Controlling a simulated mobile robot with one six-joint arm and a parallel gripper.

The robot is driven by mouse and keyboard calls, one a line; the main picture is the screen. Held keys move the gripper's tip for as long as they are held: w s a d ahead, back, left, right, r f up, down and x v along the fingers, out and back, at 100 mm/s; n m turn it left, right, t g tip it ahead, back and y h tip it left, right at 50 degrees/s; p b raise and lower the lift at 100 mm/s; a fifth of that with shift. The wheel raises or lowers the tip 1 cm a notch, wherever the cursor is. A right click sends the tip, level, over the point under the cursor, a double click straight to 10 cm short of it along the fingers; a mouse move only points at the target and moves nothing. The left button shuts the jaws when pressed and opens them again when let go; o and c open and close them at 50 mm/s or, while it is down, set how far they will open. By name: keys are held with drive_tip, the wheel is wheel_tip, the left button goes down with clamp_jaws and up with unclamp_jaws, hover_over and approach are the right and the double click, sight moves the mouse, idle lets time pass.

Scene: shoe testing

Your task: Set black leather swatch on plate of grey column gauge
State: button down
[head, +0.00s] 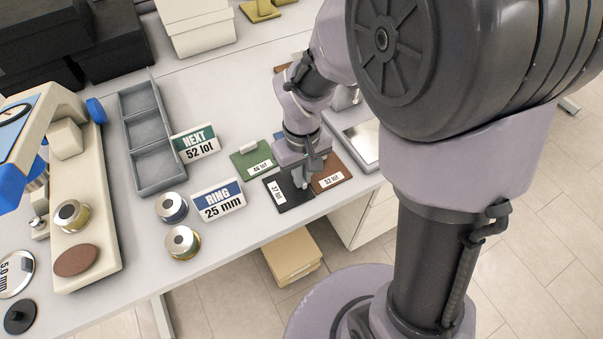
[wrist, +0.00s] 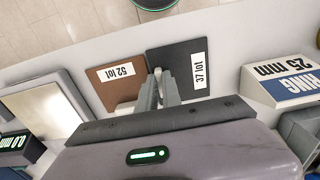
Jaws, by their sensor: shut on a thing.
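The black leather swatch (head: 293,199), labelled 37 lot, lies at the table's front edge in the head view. It also shows in the wrist view (wrist: 181,58). My gripper (head: 302,183) points down at its right side, and its narrow fingers (wrist: 160,78) are closed together at the swatch's inner edge. The grip point is partly covered by the fingers. A bright metal plate (head: 364,141) lies to the right, and it also shows in the wrist view (wrist: 42,104) near a dark 0.0 mm display (wrist: 18,148).
A brown swatch (head: 329,172) labelled 52 lot adjoins the black one; a green swatch (head: 253,160) lies behind. Two signs, NEXT 52 lot (head: 196,142) and RING 25 mm (head: 217,200), stand to the left. A grey tray (head: 150,140) and a cream dial gauge (head: 90,225) stand farther left.

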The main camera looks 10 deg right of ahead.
drive_tip(key=shift+r, duration=0.1)
drive_tip(key=shift+f, duration=0.2)
drive_tip(key=c, duration=1.5)
unclamp_jaws()
drive_tip(key=shift+r, duration=0.1)
